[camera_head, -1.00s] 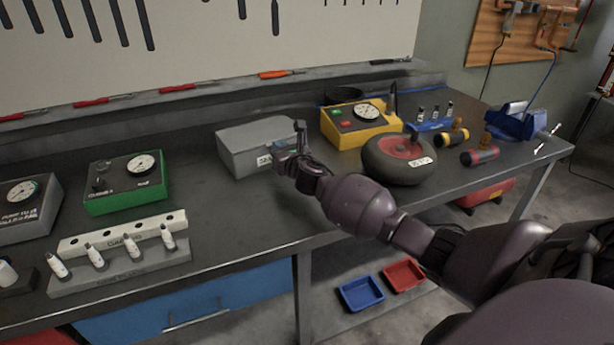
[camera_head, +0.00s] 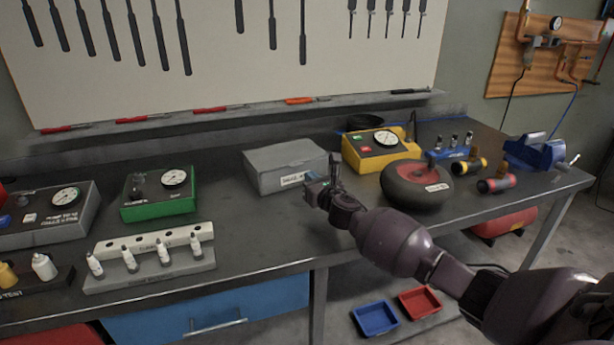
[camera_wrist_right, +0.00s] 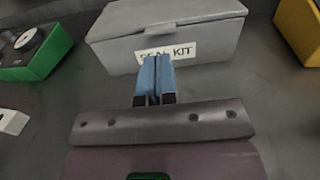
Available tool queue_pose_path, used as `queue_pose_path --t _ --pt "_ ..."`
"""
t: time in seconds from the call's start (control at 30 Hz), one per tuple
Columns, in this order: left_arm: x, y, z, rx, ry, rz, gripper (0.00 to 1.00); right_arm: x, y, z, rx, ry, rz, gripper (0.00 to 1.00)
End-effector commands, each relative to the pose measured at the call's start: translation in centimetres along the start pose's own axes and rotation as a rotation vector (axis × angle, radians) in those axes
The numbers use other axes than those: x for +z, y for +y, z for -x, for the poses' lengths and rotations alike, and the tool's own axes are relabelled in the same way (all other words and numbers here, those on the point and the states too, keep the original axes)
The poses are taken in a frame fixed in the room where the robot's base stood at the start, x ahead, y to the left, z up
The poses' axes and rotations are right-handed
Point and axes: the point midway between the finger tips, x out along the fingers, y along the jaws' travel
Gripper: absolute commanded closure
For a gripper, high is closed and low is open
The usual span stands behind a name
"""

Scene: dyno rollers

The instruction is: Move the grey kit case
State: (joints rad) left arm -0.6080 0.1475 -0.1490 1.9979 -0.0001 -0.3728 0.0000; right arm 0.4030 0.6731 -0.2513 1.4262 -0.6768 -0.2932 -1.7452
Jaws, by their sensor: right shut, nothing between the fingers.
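The grey kit case (camera_head: 289,166) is a closed grey box standing on the dark workbench. Its white label reads "SEAL KIT" in the right wrist view, where the case (camera_wrist_right: 166,28) fills the top middle. My right gripper (camera_head: 322,188) is in front of the case, near its right front corner in the head view. In the right wrist view its blue fingers (camera_wrist_right: 155,78) are together, empty, and point at the label, covering a little of its lower edge. Whether they touch the case is unclear. My left gripper is not in view.
A yellow gauge box (camera_head: 378,151) and a red and black wheel (camera_head: 417,187) stand right of the case. A green gauge box (camera_head: 158,195) and a bottle rack (camera_head: 150,265) stand to its left. The bench between the green box and the case is clear.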

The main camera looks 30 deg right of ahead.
Motion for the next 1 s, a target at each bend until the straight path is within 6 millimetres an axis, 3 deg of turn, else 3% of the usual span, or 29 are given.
queue_pose_path --t 0.2,0.4,0.6,1.0 --pt "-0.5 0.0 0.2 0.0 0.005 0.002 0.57 0.2 -0.1 4.0 0.001 -0.002 0.002 1.0" --pt "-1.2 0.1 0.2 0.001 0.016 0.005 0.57 0.2 0.0 6.8 0.001 -0.002 0.001 1.0" --pt "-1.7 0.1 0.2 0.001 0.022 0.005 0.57 0.1 0.0 8.0 -0.001 -0.002 0.001 1.0" --pt "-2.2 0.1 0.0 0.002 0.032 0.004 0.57 0.1 0.0 8.1 0.0 -0.001 0.001 1.0"
